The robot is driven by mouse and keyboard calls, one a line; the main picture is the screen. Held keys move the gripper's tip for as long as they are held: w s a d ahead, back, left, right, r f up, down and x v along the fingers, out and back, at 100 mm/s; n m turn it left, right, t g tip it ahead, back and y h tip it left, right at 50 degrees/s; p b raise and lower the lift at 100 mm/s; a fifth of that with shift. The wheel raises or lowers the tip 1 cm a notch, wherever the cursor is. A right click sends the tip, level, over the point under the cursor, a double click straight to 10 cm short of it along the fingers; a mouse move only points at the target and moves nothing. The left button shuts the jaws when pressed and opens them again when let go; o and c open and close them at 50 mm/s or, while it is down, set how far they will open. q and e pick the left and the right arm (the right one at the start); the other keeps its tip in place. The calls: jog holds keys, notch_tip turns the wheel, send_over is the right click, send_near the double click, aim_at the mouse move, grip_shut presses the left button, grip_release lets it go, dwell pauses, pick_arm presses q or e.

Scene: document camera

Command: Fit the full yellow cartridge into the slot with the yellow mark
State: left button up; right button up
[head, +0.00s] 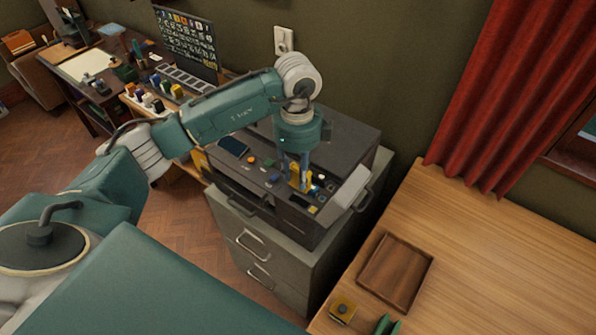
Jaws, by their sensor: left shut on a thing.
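My left arm reaches in from the left over a dark machine (265,188) on a grey drawer cabinet. My left gripper (293,184) points down at the machine's right front part. It is shut on the yellow cartridge (295,176), which shows between and beside the fingers. Small blue, dark and white parts sit close to it. A small yellow patch (312,210) shows on the machine's front edge just below; I cannot tell if it is the slot's mark. The slot opening and the cartridge's lower end are too small to make out. My right gripper is not in view.
A pale flap (352,187) stands at the machine's right. The wooden table at right holds an empty brown tray (396,272), a small yellow-topped block (342,309) and a green item (386,325). A low shelf with several small bottles (156,101) stands at left.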

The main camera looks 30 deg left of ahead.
pick_arm(q)
jog(key=shift+f, duration=0.2)
jog(key=shift+f+b, duration=0.5)
jog(key=shift+b, duration=0.1)
jog(key=shift+f+b, duration=1.65)
jog(key=shift+f, duration=0.6)
jog(key=shift+f+b, duration=1.6)
jog(key=shift+f, duration=0.45)
jog(key=shift+r, duration=0.2)
jog(key=shift+r+p, duration=1.3)
jog(key=shift+r, duration=0.35)
